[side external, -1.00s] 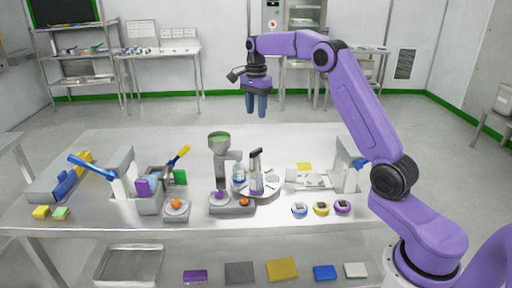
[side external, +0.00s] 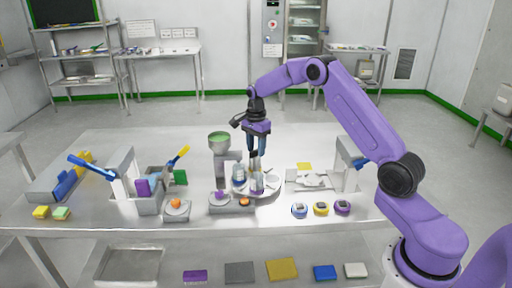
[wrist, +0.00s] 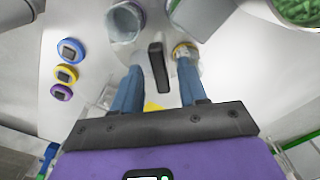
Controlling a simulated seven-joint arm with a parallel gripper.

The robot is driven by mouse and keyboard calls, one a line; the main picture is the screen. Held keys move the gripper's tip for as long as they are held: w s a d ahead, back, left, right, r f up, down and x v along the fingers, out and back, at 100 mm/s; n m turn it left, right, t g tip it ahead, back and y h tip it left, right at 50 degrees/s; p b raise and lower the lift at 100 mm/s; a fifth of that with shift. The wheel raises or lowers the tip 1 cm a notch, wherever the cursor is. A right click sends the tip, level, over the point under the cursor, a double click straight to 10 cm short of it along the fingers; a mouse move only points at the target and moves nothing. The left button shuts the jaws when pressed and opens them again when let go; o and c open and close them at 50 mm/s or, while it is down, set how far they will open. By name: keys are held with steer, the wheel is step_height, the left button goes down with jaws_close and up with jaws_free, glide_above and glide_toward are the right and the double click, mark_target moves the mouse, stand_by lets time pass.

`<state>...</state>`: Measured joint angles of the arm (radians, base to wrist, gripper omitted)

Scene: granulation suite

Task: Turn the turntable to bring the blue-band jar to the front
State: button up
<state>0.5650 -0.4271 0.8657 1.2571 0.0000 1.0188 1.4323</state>
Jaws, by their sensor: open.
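The round grey turntable (side external: 272,192) stands near the middle of the bench with small clear jars on it. In the side view, a jar with a bluish band (side external: 239,178) is at its left and a jar with a purplish band (side external: 257,187) at its front; the bands are small and hard to tell apart. A dark upright handle (wrist: 158,66) rises from the turntable. My gripper (side external: 257,150) is open above the turntable. In the wrist view, its blue fingers (wrist: 160,88) are on either side of the handle, apart from it. The right finger partly hides a jar (wrist: 187,62).
A post with a green-filled hopper (side external: 219,139) stands close to the turntable's left. Blue (side external: 299,210), yellow (side external: 321,209) and purple (side external: 343,207) timers lie to its front right.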

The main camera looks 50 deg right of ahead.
steer(key=shift+c, duration=0.3)
jaws_close()
steer(key=shift+m, duration=7.8)
steer(key=shift+w+m, duration=0.1)
steer(key=shift+m, duration=2.4)
